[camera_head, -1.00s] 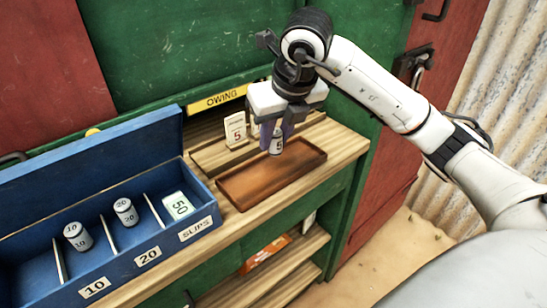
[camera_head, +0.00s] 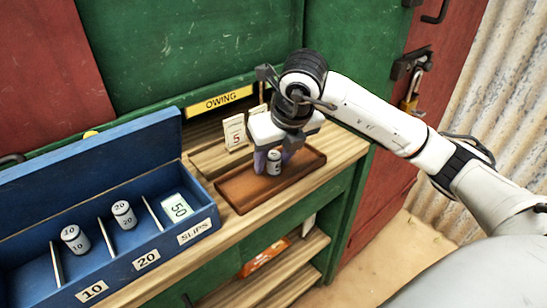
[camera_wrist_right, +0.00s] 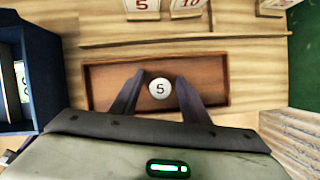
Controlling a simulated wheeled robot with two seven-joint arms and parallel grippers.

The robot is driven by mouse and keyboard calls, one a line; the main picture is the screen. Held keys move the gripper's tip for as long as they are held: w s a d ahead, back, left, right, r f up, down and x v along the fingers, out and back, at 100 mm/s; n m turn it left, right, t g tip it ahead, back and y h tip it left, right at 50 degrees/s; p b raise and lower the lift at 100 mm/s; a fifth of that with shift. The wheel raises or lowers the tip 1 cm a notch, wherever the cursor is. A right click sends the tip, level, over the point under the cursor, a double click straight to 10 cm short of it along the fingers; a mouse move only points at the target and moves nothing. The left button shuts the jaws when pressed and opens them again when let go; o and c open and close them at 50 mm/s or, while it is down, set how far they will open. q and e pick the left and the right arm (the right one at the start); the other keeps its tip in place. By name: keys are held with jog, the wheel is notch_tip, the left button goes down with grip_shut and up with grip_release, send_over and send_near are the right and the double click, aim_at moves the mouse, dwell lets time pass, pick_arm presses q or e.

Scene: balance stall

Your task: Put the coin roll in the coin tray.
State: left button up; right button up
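The coin roll (camera_head: 274,162) is a small white cylinder marked 5. It stands upright on the floor of the brown wooden coin tray (camera_head: 236,193). In the right wrist view the roll (camera_wrist_right: 160,89) shows from above, inside the tray (camera_wrist_right: 101,71). My right gripper (camera_head: 274,157) is directly above the tray, its two dark fingers on either side of the roll. In the right wrist view the gripper (camera_wrist_right: 160,80) is open, with a clear gap on the left of the roll and little or none on the right. My left gripper is out of view.
A blue box (camera_head: 120,262) at the left holds rolls marked 10 (camera_head: 75,238) and 20 (camera_head: 124,214) and a slip marked 50 (camera_head: 177,207). A 5 card (camera_head: 235,133) stands behind the tray, below the OWING sign (camera_head: 219,100). Bare counter lies right of the tray.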

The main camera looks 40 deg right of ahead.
jog(key=shift+s+r, duration=0.1)
jog(key=shift+r, duration=0.4)
jog(key=p+v, duration=0.1)
jog(key=v, duration=1)
jog(key=shift+p, duration=0.35)
jog(key=shift+s+r, duration=0.1)
dwell(0.4)
